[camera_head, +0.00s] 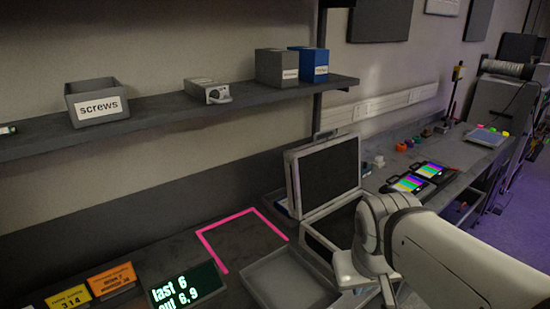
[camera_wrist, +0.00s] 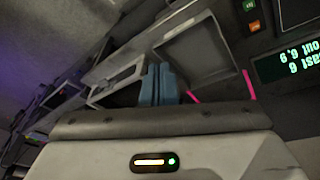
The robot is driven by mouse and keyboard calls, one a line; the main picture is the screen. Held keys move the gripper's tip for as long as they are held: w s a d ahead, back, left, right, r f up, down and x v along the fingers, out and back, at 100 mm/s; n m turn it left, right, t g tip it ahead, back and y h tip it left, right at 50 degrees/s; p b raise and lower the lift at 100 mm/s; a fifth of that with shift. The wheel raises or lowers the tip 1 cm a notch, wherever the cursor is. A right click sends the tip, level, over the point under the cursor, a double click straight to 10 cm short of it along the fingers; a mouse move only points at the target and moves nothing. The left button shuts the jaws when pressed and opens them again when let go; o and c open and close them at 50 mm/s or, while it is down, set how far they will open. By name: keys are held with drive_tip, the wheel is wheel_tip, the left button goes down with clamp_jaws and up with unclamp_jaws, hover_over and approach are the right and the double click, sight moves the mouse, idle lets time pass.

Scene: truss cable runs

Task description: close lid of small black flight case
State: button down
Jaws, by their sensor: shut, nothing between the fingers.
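The small flight case (camera_head: 330,222) stands open on the bench, with black inside and pale grey edges. Its lid (camera_head: 328,172) stands up at the back, tilted slightly rearward. My arm covers the right part of the case base in the head view, and my fingers are hidden there. In the wrist view my gripper (camera_wrist: 159,72) shows two blue-grey fingers close together, shut and empty. What looks like part of the case (camera_wrist: 118,78) lies just left of the fingers. I cannot tell whether they touch it.
An empty grey tray (camera_head: 288,280) lies in front of the case. A pink marked outline (camera_head: 240,232) is left of it, with a lit display (camera_head: 187,284) nearby. Two colour-bar screens (camera_head: 420,177) lie to the right. A shelf (camera_head: 160,120) with boxes runs above.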

drive_tip(key=w+a+r+n+t+h+b, duration=0.1)
drive_tip(key=w+n+t+h+b, duration=0.15)
drive_tip(key=w, duration=1.05)
drive_tip(key=w+a+n+t+h+b, duration=0.15)
drive_tip(key=w+n+h+b, duration=0.25)
drive_tip(key=w, duration=1)
drive_tip(key=w+a+f+n+t+h+b, duration=0.1)
drive_tip(key=w+a+n+t+h+b, duration=0.4)
drive_tip(key=w+a, duration=1.3)
drive_tip(key=w+d+t+y+p, duration=0.2)
drive_tip(key=w+d, duration=0.3)
drive_tip(key=w, duration=0.3)
drive_tip(key=s+d, duration=0.2)
drive_tip(key=s, duration=0.1)
drive_tip(key=shift+d+r+n, duration=0.1)
drive_tip(key=shift+d+n, duration=0.1)
drive_tip(key=shift+n, duration=0.05)
drive_tip(key=shift+d, duration=0.1)
